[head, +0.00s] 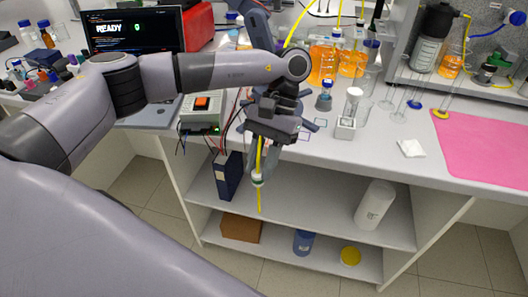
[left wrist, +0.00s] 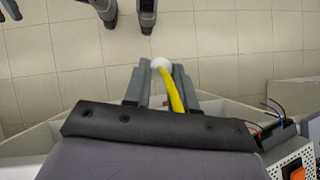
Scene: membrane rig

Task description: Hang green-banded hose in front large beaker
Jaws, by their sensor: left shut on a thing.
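My left gripper (head: 262,168) hangs in front of the bench edge, fingers pointing down, above the open lower shelves. It is shut on a yellow hose (head: 260,200) with a white end fitting (head: 257,179). A small green band seems to sit at the fitting. The hose end hangs free below the fingers. In the left wrist view the yellow hose (left wrist: 172,90) and the white fitting (left wrist: 161,63) show between the left gripper's fingers (left wrist: 162,80). A clear glass vessel (head: 363,108) stands on the bench to the right; I cannot tell which glass is the large beaker. I cannot make out my right gripper.
Bottles of orange liquid (head: 322,62) stand at the back. A white stand (head: 346,122) is nearer the front. A power box (head: 201,112) with wires is left of the gripper. A pink mat (head: 485,140) lies at right. The shelf (head: 310,208) below holds a white cylinder (head: 374,205).

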